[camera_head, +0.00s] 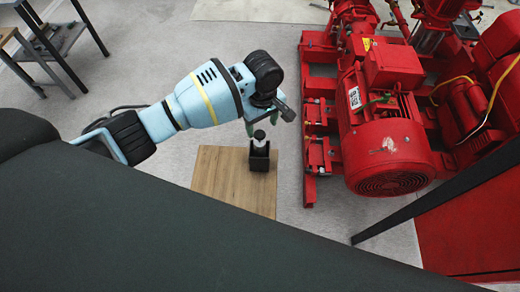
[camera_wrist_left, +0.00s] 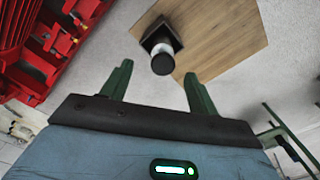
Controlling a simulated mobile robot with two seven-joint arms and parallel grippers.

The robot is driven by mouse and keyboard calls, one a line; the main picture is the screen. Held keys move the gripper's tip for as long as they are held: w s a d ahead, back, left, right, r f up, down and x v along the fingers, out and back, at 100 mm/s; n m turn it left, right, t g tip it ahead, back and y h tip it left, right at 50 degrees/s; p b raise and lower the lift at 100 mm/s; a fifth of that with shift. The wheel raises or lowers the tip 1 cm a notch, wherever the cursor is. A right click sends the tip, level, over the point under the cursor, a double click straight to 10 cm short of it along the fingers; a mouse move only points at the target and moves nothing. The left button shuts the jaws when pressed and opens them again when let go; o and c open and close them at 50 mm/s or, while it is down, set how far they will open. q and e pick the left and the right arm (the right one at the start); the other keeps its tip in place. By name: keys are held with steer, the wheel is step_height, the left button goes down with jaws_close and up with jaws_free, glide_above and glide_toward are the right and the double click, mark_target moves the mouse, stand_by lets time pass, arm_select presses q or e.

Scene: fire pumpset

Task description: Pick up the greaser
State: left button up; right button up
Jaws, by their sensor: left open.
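The greaser (camera_head: 259,138) is a small cylinder with a dark cap and a pale body. It stands in a black open-topped box (camera_head: 259,161) on a wooden board (camera_head: 226,183). In the left wrist view the greaser (camera_wrist_left: 163,63) shows its dark round end toward the camera, with the black box (camera_wrist_left: 157,33) behind it. My left gripper (camera_head: 262,122) is just above the greaser in the head view. Its two green fingers are spread apart and empty in the left wrist view (camera_wrist_left: 157,72), with the greaser's end beyond and between the tips. My right gripper is not in view.
A large red pumpset (camera_head: 390,150) stands right of the board, its red base frame (camera_head: 309,150) close to the gripper. A dark metal stand (camera_head: 55,40) is at the upper left. Grey floor (camera_head: 150,50) around the board is clear.

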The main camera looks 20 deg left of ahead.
mark_target(260, 134)
arm_select(q)
steer(key=shift+f, duration=1.4)
steer(key=f, duration=0.1)
steer(key=f+b, duration=0.1)
steer(key=f, duration=0.2)
steer(key=shift+s+a, duration=0.15)
steer(key=shift+a, duration=0.15)
steer(key=shift+f+b, duration=0.3)
steer(key=shift+f, duration=0.2)
steer(key=shift+c, duration=0.4)
jaws_close()
